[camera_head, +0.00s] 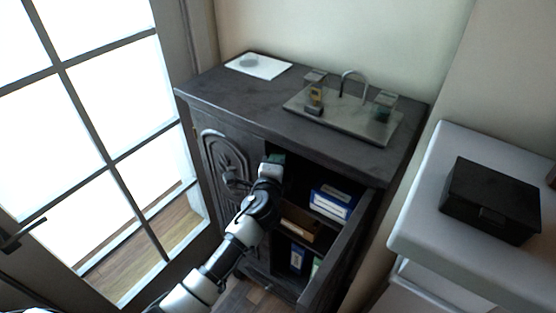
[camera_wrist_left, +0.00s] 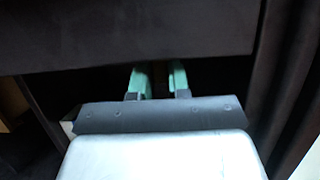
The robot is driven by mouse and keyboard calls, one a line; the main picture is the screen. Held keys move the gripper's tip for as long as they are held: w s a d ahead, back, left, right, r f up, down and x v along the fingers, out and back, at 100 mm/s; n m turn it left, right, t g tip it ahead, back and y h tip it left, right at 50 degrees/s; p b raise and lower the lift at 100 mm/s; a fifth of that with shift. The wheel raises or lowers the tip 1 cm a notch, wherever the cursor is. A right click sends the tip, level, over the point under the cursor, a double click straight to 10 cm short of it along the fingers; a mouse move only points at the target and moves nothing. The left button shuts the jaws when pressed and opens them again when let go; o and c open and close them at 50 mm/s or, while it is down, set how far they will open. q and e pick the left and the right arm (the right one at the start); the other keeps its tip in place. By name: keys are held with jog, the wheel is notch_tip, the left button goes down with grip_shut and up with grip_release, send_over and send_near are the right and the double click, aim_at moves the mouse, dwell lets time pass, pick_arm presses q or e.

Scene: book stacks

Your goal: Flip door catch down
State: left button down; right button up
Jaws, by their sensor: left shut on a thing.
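A dark cabinet (camera_head: 232,98) stands against the wall. Its carved left door (camera_head: 218,158) is closed and its right door (camera_head: 343,255) stands open. My left gripper (camera_head: 277,158) reaches to the upper front of the cabinet, at the inner edge of the closed door, just under the top. In the left wrist view its two green fingertips (camera_wrist_left: 158,82) point into a dark gap under a dark edge. They are shut on a small, dark brownish piece, which seems to be the door catch (camera_wrist_left: 159,74); its position, up or down, cannot be told. My right gripper is not in view.
Boxes, one blue and white (camera_head: 331,203), stand on shelves inside the cabinet. A tray with a metal arch (camera_head: 352,128) and a white sheet (camera_head: 258,66) lie on top. A black box (camera_head: 491,199) sits on a white surface at right. Glazed door panes (camera_head: 105,100) are at left.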

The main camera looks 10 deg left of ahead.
pick_arm(q)
notch_tip(320, 180, down, 2)
jog(key=shift+s+f+b, duration=0.1)
jog(key=shift+f+b, duration=0.15)
jog(key=shift+b, duration=1)
jog(key=shift+f, duration=0.1)
jog(key=c, duration=1.1)
grip_release()
jog(key=s+b, duration=0.2)
jog(key=s, duration=0.8)
jog(key=shift+s, duration=0.35)
